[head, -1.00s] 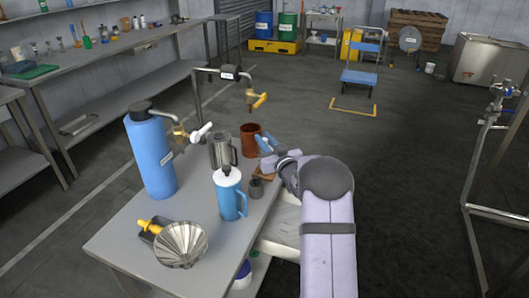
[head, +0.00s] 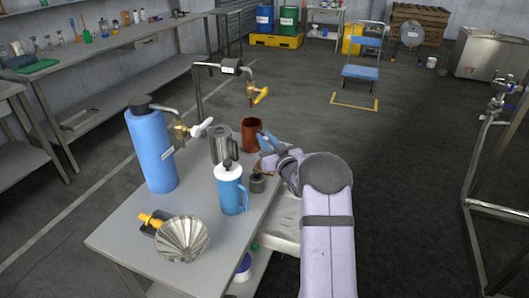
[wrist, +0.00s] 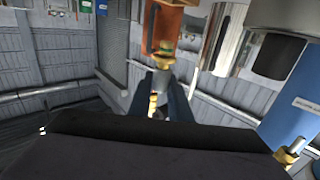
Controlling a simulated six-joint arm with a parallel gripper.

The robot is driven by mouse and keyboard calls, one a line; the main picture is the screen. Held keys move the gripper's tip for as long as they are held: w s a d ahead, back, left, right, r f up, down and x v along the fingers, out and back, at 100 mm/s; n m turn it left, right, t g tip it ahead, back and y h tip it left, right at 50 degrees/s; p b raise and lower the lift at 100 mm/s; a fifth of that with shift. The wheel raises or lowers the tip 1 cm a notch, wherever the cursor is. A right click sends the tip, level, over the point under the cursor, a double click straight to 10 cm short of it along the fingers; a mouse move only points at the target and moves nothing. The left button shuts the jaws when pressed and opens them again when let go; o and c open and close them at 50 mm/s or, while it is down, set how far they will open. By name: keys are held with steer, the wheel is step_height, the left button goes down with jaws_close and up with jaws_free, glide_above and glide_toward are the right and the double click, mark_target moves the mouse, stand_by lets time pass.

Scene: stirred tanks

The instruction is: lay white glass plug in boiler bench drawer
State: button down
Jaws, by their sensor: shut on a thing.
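My gripper (head: 266,141) is at the far right of the boiler bench (head: 125,237), close beside a brown mug (head: 251,132). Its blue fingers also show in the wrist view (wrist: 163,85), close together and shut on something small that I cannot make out. I cannot pick out the white glass plug for certain in either view; the fingers and wrist hide the spot between them. A pale open drawer (head: 284,222) sticks out from the right side of the bench, partly covered by my arm.
A blue boiler (head: 151,155) with a tap, a steel pitcher (head: 221,146), a blue jug (head: 231,192), a small dark canister (head: 257,184) and a fluted metal funnel (head: 181,241) stand on the bench. A yellow-handled tap (head: 258,94) hangs behind the mug.

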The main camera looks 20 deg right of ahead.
steer(key=shift+f, duration=2.65)
steer(key=shift+f, duration=0.3)
steer(key=c, duration=1.6)
jaws_free()
steer(key=shift+r, duration=0.1)
steer(key=shift+c, duration=0.2)
steer(key=shift+r+p, duration=0.1)
steer(key=shift+p, duration=0.3)
steer(key=shift+s+f, duration=0.2)
steer(key=shift+s, duration=0.15)
steer(key=s+b, duration=0.2)
steer(key=s, duration=0.4)
steer(key=shift+r, duration=0.1)
steer(key=shift+o, duration=0.5)
steer(key=shift+s, duration=0.35)
